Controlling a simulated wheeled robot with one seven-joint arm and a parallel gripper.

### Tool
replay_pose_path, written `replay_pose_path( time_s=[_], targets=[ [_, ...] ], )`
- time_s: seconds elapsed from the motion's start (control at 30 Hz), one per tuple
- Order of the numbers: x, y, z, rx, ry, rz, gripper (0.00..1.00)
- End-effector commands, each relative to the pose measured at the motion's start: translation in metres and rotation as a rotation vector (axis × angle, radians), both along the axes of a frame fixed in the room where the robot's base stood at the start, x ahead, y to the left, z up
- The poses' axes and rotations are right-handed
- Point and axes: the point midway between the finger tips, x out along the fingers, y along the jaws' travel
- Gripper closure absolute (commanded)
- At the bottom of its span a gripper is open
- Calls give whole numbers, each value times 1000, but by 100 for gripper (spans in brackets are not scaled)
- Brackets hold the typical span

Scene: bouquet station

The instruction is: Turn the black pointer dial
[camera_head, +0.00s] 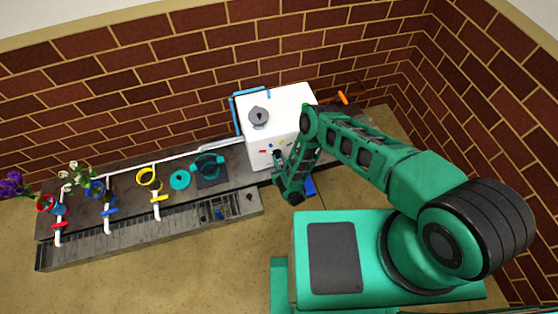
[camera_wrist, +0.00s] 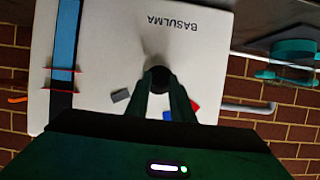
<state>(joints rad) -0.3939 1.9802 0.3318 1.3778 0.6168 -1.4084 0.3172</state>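The black pointer dial (camera_wrist: 160,78) is a dark round knob on the white front panel of a box. In the wrist view it sits between the tips of my gripper (camera_wrist: 161,88), whose two dark green fingers reach up on either side of it. The fingers are apart, but I cannot tell whether they press on the dial. The dial's pointer mark is not readable. In the head view my gripper (camera_head: 278,160) is at the box's front face and hides the dial there.
The white box (camera_head: 289,100) carries a grey cap (camera_head: 258,117) on top. Its panel has small grey (camera_wrist: 121,95), red (camera_wrist: 195,105) and blue (camera_wrist: 167,115) parts close to my fingers. Pipes with coloured rings and flowers line the counter (camera_head: 130,232) to the left.

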Motion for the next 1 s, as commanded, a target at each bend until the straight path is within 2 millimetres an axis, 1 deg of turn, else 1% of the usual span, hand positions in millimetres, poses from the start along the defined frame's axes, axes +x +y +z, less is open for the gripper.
replay_pose_path(
  time_s=[0.07, 0.27, 0.47, 0.67, 1.0],
  targets=[
    [0, 0, 0, 0, 0, 0, 100],
    [0, 0, 0, 6, 2, 0, 100],
    [0, -1, 0, 60, 16, 1, 100],
    [0, -2, 0, 185, 52, 3, 100],
    [0, -5, -2, 481, 139, 4, 100]
  ],
)
